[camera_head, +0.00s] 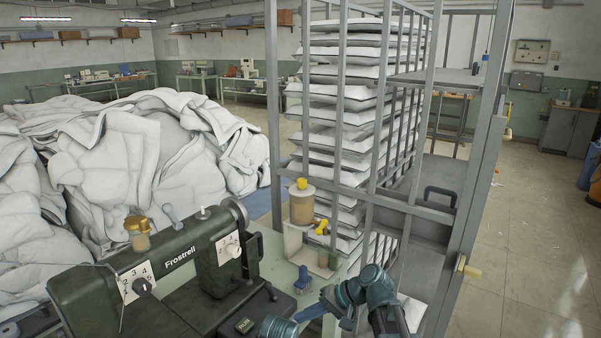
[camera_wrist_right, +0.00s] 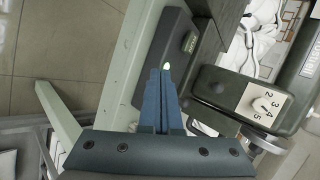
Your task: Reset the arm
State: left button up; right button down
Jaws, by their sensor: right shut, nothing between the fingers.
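My right arm (camera_head: 372,290) comes in at the bottom of the head view, bent at a teal joint. My left gripper is not in view.
A grey metal rack (camera_head: 430,212) with stacked white pillows (camera_head: 345,72) stands just behind my right arm. A large heap of white duvets (camera_head: 140,150) fills the left. Floor (camera_head: 530,230) is open at right.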

pick_arm(q)
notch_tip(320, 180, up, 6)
jog(key=p, duration=0.5)
pick_arm(e)
jog(key=s+d+n+g+h, duration=0.1)
jog(key=s+d+n+h, duration=0.1)
jog(key=s+h, duration=0.3)
jog(key=s+d+f+n+g+h, duration=0.1)
jog(key=s+n+h, duration=0.3)
jog(key=s, duration=0.8)
jog(key=shift+s+d+f+h, duration=0.2)
jog(key=shift+d+h, duration=0.45)
jog(key=shift+h, duration=0.45)
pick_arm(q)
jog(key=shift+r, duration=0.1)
